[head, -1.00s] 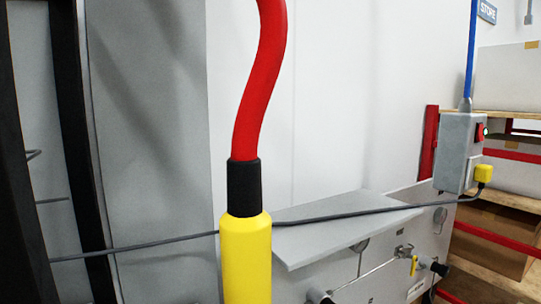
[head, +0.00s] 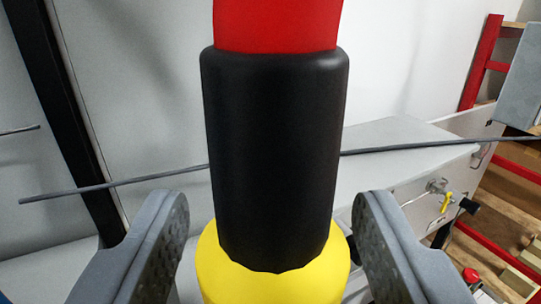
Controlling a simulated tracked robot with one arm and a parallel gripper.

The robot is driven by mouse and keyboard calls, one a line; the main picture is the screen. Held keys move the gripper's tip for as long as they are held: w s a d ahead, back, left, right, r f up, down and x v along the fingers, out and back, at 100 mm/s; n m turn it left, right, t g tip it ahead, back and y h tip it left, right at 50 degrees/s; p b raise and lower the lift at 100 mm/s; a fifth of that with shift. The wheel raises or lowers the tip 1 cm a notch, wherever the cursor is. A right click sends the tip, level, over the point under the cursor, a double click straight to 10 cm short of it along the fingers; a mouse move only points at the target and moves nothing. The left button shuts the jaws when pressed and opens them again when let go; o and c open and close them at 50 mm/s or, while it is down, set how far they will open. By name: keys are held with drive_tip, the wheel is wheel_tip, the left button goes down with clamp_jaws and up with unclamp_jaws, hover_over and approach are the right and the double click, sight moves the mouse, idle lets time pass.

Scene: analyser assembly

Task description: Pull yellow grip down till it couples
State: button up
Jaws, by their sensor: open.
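The yellow grip (head: 272,280) stands at the bottom middle of the head view, very close to the camera. A black sleeve (head: 275,160) rises from its top, and a red hose (head: 277,25) continues up from the sleeve. My gripper (head: 271,205) is open, with one grey finger on each side of the sleeve and the grip's top. Gaps show between both fingers and the sleeve. The lower part of the yellow grip is out of the frame, so what is below it is hidden.
A thin grey cable (head: 130,182) crosses behind the sleeve. A grey bench unit (head: 410,150) with a small yellow-handled valve (head: 446,199) stands behind at the right. Red rails and a wooden pallet (head: 510,225) are at the far right. A dark post (head: 60,110) stands at the left.

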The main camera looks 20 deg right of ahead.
drive_tip(key=shift+x, duration=1)
